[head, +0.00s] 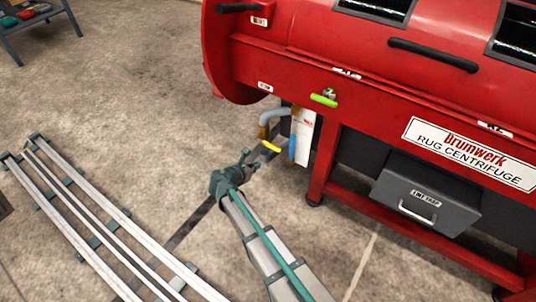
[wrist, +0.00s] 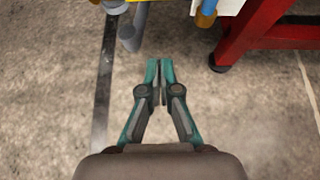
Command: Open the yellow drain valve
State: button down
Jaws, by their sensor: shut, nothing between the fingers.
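The yellow drain valve handle (head: 271,147) shows in the head view as a short yellow lever below the red machine, near a grey bent pipe (head: 266,122).
The red rug centrifuge (head: 300,60) fills the upper right, with a green lever (head: 324,100) on its front. A red leg (wrist: 240,35) stands right of my gripper. A grey trap drawer (head: 425,195) hangs under the machine. Pale rails (head: 95,220) lie left; floor between is clear.

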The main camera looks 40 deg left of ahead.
aim_at(269, 145)
jog(key=shift+w, duration=0.1)
jog(key=d+b+x, duration=0.1)
jog(key=b+x, duration=0.3)
jog(key=x, duration=0.6)
jog(key=shift+w+a+r+b, duration=0.15)
jog(key=shift+r+b, duration=0.15)
jog(key=shift+r, duration=0.35)
jog(key=shift+w+a+r+b, duration=0.1)
jog(key=shift+a+r+b, duration=0.15)
jog(key=shift+r, duration=0.4)
jog(key=shift+w+a+r+b, duration=0.1)
jog(key=shift+r+b, duration=0.2)
jog(key=shift+r, duration=0.35)
jog(key=shift+r+p, duration=0.1)
jog(key=shift+p, duration=0.2)
jog(key=shift+r+p, duration=0.15)
jog(key=shift+p, duration=0.55)
